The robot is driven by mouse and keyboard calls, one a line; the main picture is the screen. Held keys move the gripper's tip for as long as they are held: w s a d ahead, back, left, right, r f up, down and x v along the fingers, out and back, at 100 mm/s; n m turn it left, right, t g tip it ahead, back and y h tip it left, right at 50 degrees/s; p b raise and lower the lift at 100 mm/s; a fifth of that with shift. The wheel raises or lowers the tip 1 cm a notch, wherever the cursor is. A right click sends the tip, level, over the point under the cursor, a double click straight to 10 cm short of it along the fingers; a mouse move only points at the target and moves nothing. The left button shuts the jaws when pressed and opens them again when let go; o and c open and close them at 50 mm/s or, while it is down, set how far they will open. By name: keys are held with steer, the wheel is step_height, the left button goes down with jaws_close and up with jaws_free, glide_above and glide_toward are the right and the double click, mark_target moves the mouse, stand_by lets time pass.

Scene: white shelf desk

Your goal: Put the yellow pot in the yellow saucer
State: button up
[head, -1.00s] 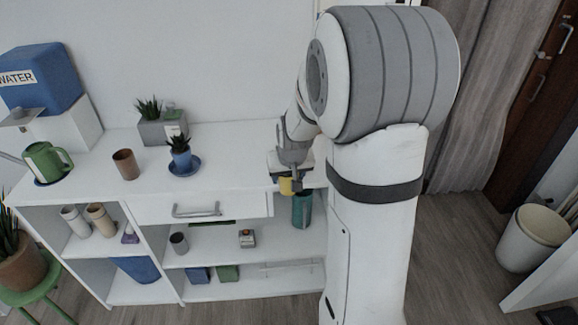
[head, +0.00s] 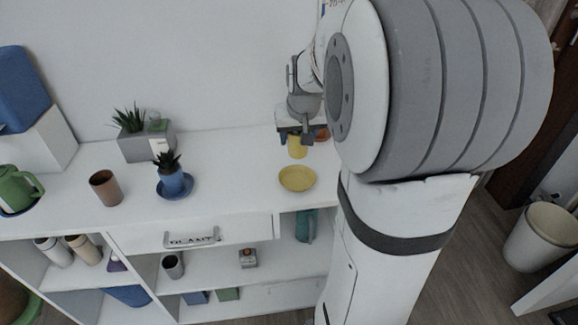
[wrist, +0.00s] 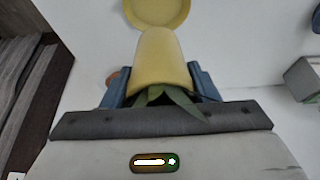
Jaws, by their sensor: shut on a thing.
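The yellow pot (wrist: 160,65) is between the two fingers of my gripper (wrist: 158,85), which is shut on it. Green leaves of its plant (wrist: 165,98) show at the gripper's base in the wrist view. In the head view the pot (head: 297,148) hangs below my gripper (head: 296,138), over the rear right of the desk top. The yellow saucer (head: 297,179) lies on the desk top, nearer the front edge than the pot. The saucer (wrist: 158,12) is cut off at the top of the wrist view, and no plant or pot shows in it.
A blue pot (head: 174,184) in a blue saucer, a brown cup (head: 105,188) and a grey planter (head: 148,146) stand left on the desk top. A terracotta thing (head: 322,134) is partly hidden by my arm. The desk top between blue pot and yellow saucer is clear.

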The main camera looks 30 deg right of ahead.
step_height(320, 180, down, 9)
steer(key=shift+w+f+b, duration=0.1)
steer(key=shift+f+b, duration=0.1)
steer(key=shift+b, duration=0.5)
steer(key=shift+f, duration=0.15)
steer(key=o, duration=1.2)
